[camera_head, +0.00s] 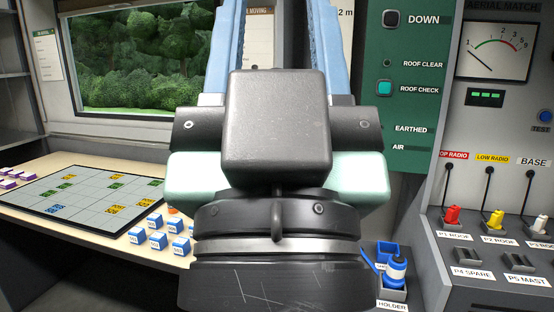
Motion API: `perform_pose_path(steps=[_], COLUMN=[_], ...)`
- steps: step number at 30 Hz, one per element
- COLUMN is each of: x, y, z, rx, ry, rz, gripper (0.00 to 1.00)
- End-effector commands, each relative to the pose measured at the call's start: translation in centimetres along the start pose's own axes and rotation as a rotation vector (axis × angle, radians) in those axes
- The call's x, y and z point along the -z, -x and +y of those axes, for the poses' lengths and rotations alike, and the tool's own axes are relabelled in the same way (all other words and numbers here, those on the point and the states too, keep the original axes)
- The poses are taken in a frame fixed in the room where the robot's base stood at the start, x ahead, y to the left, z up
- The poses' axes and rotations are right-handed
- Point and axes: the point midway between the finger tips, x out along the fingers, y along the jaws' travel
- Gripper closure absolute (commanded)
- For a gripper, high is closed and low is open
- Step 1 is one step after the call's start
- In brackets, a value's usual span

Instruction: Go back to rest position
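My gripper (277,28) fills the middle of the head view, seen from behind and pointing up and away. Its two long light-blue fingers stand well apart on either side of a clear gap. Nothing shows between the visible parts of the fingers. The fingertips run out of the top of the view. The dark body and round wrist below hide the middle of the scene.
A cream table (100,229) with a gridded board (85,198) and several blue cubes (157,240) lies left.

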Motion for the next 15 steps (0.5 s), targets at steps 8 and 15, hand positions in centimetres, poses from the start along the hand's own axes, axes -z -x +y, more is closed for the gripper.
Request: perform_pose_path(steps=[8, 15], x=[7.0, 11.6], y=[-7.5, -12.2], z=[0.0, 0.0], rx=[0.001, 0.001], ry=[-0.001, -0.002], rz=[0.0, 0.0], gripper=[0.53, 0.53])
